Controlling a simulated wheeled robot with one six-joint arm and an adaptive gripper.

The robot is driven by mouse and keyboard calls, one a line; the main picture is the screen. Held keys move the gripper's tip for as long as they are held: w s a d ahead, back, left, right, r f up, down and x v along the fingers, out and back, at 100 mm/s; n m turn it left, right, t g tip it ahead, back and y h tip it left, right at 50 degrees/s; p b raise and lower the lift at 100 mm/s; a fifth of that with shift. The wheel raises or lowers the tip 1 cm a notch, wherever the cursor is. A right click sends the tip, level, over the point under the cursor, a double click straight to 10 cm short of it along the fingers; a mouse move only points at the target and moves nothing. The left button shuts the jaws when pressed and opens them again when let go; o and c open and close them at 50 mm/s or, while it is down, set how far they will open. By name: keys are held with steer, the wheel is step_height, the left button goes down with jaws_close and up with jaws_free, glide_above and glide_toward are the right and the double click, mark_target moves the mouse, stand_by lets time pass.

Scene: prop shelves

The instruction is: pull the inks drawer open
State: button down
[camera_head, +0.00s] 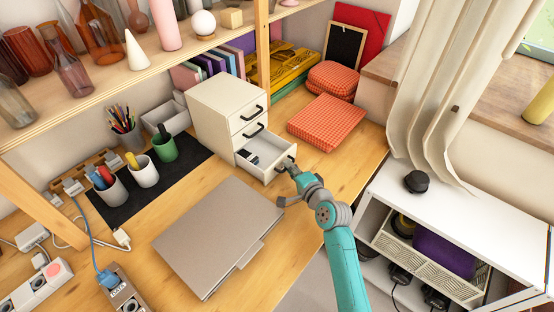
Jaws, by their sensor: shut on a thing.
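A small cream drawer unit (223,104) stands on the wooden desk against the back. Its bottom drawer (268,162) is pulled well out, and dark and pale items show inside it. The two drawers above are closed, each with a black handle. I cannot read any label that tells which one is the inks drawer. My gripper (286,168) is at the front of the bottom drawer, shut on its handle. The handle is mostly hidden by the gripper.
A closed grey laptop (217,235) lies in front of the drawer unit. Pen cups (144,171) stand on a black mat at left. A white shelf unit (459,232) with a black knob-like object (417,182) is at right.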

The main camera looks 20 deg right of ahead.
steer(key=shift+s+d, duration=0.4)
steer(key=shift+s, duration=0.25)
steer(key=shift+s+d, duration=0.35)
steer(key=shift+s, duration=0.3)
steer(key=shift+f, duration=0.1)
steer(key=c, duration=1.2)
jaws_free()
steer(key=shift+s+d, duration=0.1)
steer(key=shift+s, duration=0.05)
steer(key=shift+c, duration=0.2)
steer(key=shift+s, duration=0.1)
steer(key=v, duration=1.1)
steer(key=shift+s+r, duration=0.25)
steer(key=shift+s, duration=0.05)
steer(key=shift+s, duration=0.1)
